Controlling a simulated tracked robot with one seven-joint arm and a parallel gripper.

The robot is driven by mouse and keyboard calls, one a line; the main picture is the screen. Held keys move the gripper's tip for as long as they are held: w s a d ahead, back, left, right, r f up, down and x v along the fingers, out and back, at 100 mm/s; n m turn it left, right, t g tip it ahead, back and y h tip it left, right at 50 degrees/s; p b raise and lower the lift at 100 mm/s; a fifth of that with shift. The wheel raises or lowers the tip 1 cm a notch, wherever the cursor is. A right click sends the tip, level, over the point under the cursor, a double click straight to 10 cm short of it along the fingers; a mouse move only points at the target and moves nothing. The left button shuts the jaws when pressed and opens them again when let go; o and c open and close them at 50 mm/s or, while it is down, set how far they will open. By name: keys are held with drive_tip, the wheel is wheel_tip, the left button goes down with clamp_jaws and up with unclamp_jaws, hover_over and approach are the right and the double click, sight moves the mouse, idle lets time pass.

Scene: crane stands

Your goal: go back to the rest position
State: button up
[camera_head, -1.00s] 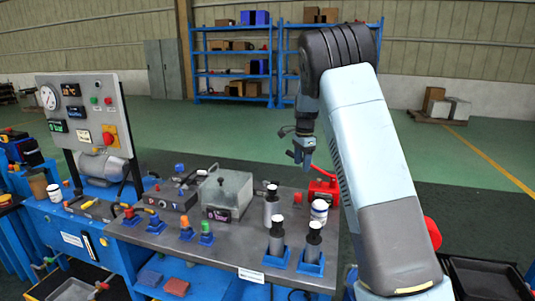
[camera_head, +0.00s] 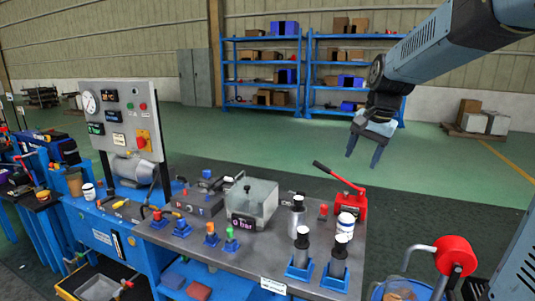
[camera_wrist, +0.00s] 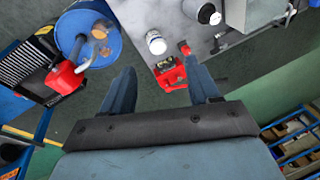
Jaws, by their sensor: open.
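My gripper (camera_head: 364,147) hangs in the air at the right of the head view, above and beyond the right end of the grey-topped workbench (camera_head: 262,250). Its two fingers point down and stand apart, with nothing between them. In the wrist view the open fingers of my gripper (camera_wrist: 165,88) reach toward the bench's end from the bottom of the picture. A red hand pump (camera_head: 352,203) stands on the bench corner below it; it also shows in the wrist view (camera_wrist: 170,74), apart from the fingers.
A white jar (camera_head: 345,225) and several dark-capped cylinders (camera_head: 338,262) stand near the bench's right end. A blue drum (camera_wrist: 88,35) is left of the bench in the wrist view. Blue shelves (camera_head: 262,72) stand at the back. The green floor (camera_head: 420,150) at right is open.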

drive_tip(key=s+a+f+n+t+h, duration=0.1)
drive_tip(key=s+n, duration=0.6)
drive_tip(key=s, duration=1.5)
drive_tip(key=shift+s+f+t, duration=0.2)
drive_tip(key=shift+f+t, duration=0.15)
drive_tip(key=shift+t, duration=0.45)
